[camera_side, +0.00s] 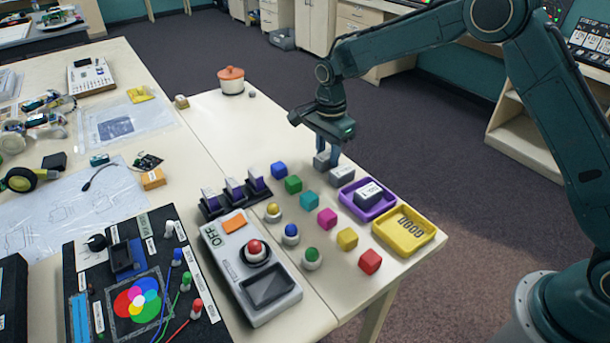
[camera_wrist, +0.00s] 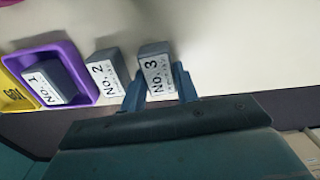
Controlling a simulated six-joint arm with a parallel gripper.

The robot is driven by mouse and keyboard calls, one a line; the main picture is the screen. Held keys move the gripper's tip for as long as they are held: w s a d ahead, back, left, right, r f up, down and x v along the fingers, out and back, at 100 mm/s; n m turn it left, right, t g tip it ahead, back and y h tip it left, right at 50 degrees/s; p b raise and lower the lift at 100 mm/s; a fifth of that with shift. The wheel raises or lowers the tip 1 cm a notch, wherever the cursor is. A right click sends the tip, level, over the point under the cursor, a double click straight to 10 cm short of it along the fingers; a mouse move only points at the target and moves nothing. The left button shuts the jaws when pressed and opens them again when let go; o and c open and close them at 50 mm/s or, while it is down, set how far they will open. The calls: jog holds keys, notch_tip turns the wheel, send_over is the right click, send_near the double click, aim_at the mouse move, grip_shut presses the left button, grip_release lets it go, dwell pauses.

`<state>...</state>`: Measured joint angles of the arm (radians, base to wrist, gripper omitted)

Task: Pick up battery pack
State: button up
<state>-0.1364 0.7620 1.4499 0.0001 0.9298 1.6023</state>
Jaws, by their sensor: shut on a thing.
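My gripper (camera_side: 328,154) points down at the far end of the table and is shut on a grey battery pack labelled No. 3 (camera_wrist: 155,70). The same pack shows partly between the fingers in the side view (camera_side: 321,162); I cannot tell if it is off the table. A second grey pack, No. 2 (camera_wrist: 106,74), stands right beside it on the table, also seen in the side view (camera_side: 342,175). A third pack, No. 1 (camera_side: 368,193), lies in the purple tray (camera_side: 352,206).
A yellow tray (camera_side: 420,240) is next to the purple one at the table edge. A grey control box (camera_side: 232,255) is at front. An orange-lidded pot (camera_side: 231,82) stands at the back.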

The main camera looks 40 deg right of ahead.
aim_at(327, 154)
notch_tip(327, 154, up, 20)
jog(key=shift+f, duration=0.2)
dwell(0.4)
dwell(0.5)
jog(key=s+a+f, duration=0.3)
jog(key=s+a, duration=0.7)
jog(key=a, duration=0.4)
jog(key=s+a+f+m, duration=0.1)
jog(key=s+a+f, duration=0.3)
jog(key=s+a, duration=0.7)
jog(key=a, duration=0.2)
jog(key=shift+s+a+f, duration=0.25)
jog(key=shift+a+f, duration=0.05)
jog(key=shift+a, duration=0.1)
jog(key=shift+f, duration=0.25)
jog(key=shift+f, duration=3.25)
jog(key=shift+f, duration=0.75)
